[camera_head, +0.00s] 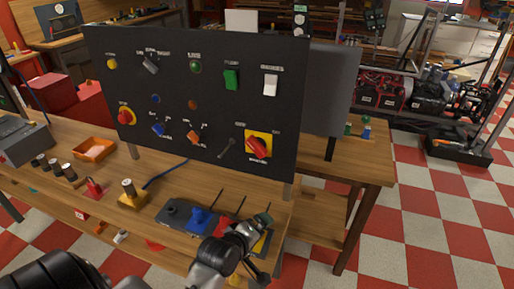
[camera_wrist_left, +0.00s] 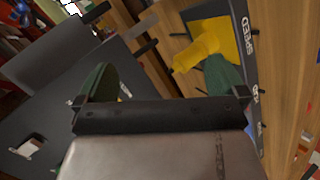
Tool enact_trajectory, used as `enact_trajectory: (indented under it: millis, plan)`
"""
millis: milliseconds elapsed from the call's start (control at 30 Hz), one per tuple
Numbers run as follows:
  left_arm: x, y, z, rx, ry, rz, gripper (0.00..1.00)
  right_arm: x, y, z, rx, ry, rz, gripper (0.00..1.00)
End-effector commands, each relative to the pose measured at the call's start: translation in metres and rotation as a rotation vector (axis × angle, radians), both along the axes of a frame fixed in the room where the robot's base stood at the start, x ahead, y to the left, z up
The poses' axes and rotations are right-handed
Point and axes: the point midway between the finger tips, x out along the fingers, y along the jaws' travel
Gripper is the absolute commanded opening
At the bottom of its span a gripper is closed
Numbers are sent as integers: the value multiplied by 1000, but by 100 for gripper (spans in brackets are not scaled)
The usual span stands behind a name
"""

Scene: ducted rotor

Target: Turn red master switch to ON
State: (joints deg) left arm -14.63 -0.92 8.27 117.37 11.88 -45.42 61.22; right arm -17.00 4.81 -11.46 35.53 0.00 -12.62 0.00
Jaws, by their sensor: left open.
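The red master switch (camera_head: 258,146) is a red rotary knob on a yellow square plate, low on the right of the upright black panel (camera_head: 215,120). Its label is too small to read. My left gripper (camera_head: 263,219) is in front of and below the panel, over the bench, apart from the switch. In the left wrist view its two green fingertips (camera_wrist_left: 160,78) are spread, with nothing held between them. I cannot make out the red switch in that view. My right gripper is not in view.
A yellow joystick (camera_wrist_left: 200,48) on a box marked SPEED lies near the left fingertips. A blue joystick (camera_head: 199,217) stands left of the gripper. Another red knob (camera_head: 125,116), coloured buttons and switches are on the panel. An orange tray (camera_head: 94,149) sits on the bench.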

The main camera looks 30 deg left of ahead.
Motion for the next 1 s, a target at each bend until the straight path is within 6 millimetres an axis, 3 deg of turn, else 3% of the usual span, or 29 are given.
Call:
enact_trajectory:
  millis: [300,500,767,1000]
  plan:
    - [46,46,76,-542,-348,350,100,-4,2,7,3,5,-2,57]
    - [59,78,120,-911,-572,498,100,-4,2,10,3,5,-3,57]
    - [76,88,130,-999,-621,522,100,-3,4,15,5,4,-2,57]
    - [121,99,131,-994,-618,521,100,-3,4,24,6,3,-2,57]
